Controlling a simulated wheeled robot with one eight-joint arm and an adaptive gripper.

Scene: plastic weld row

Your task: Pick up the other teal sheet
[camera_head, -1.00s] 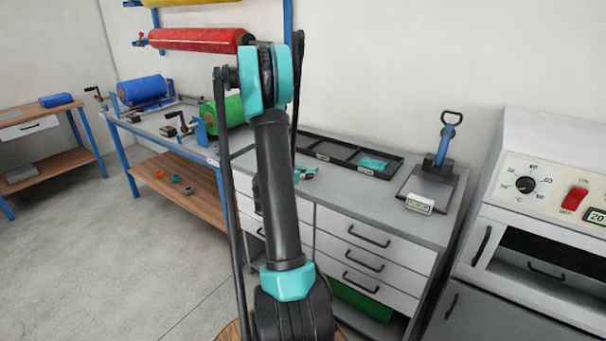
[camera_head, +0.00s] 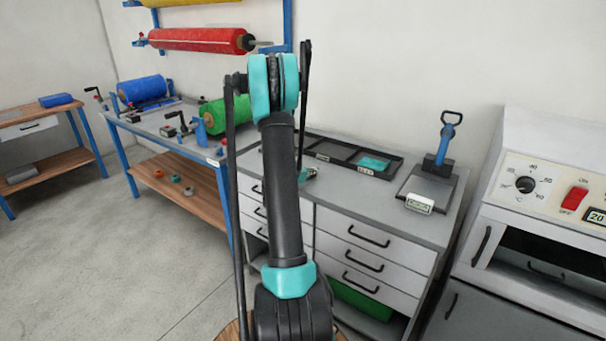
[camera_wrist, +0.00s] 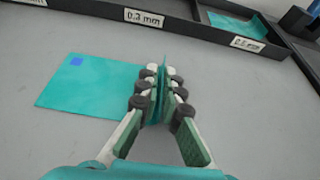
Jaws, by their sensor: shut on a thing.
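In the wrist view my gripper (camera_wrist: 161,95) is shut on a thin teal sheet (camera_wrist: 160,88), seen nearly edge-on and upright between the fingers. A flat teal sheet (camera_wrist: 85,90) with a small blue square at one corner lies on the grey bench just left of the fingers. I cannot tell whether the gripped teal piece is separate from it, as the fingers hide the place between them. Another teal sheet (camera_wrist: 238,24) lies in a tray compartment at the upper right; it also shows in the head view (camera_head: 373,163). In the head view my arm hides most of my gripper.
The dark compartment tray (camera_wrist: 190,33) with thickness labels runs along the back of the bench. A blue-handled press (camera_head: 440,165) stands at its right. A green roll (camera_head: 228,112) is at the left. The grey bench top between tray and front edge is mostly clear.

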